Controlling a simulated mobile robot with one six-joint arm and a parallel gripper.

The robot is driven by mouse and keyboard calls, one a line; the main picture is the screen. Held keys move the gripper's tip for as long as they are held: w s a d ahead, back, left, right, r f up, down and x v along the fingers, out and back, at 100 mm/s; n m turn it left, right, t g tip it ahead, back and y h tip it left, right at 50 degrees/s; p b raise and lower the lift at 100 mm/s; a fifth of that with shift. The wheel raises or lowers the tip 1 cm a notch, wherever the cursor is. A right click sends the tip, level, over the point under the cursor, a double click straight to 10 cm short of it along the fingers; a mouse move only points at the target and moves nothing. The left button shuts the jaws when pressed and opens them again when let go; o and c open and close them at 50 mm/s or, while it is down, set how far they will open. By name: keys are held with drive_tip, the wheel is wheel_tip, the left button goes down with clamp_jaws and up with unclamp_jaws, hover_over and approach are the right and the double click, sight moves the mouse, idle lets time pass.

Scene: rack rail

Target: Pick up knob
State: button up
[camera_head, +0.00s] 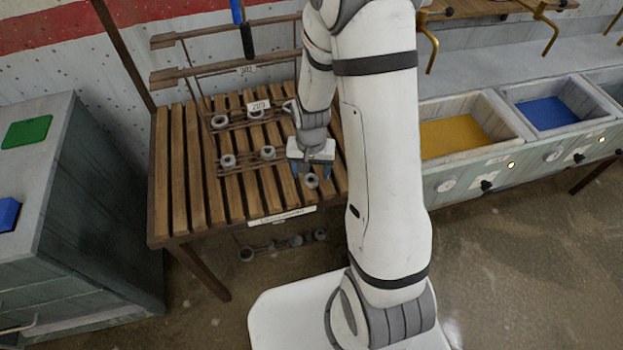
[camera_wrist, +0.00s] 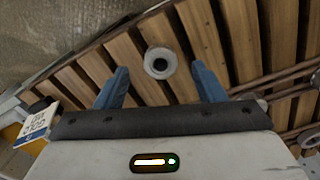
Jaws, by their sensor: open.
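A grey round knob (camera_head: 311,180) with a dark centre hole sits on the wooden slats near the rack's front edge. In the wrist view the knob (camera_wrist: 160,62) lies between the two blue fingers, with clear space on both sides. My gripper (camera_head: 311,168) points down over the slatted rack (camera_head: 179,200). Its fingers are open and empty in the wrist view (camera_wrist: 160,72), apart from the knob. I cannot tell the exact height of the fingertips over the slats.
Similar grey pieces stand on rails to the left, including one (camera_head: 228,161) and another (camera_head: 267,153). More hang below the rack. A bin with a yellow floor (camera_head: 462,136) and one with a blue floor (camera_head: 552,112) stand right. A grey cabinet (camera_head: 75,230) stands left.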

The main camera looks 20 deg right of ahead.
drive_tip(key=shift+w+f, duration=0.1)
drive_tip(key=shift+f, duration=1.3)
drive_tip(key=shift+c, duration=0.5)
drive_tip(key=c, duration=1)
drive_tip(key=shift+r, duration=0.1)
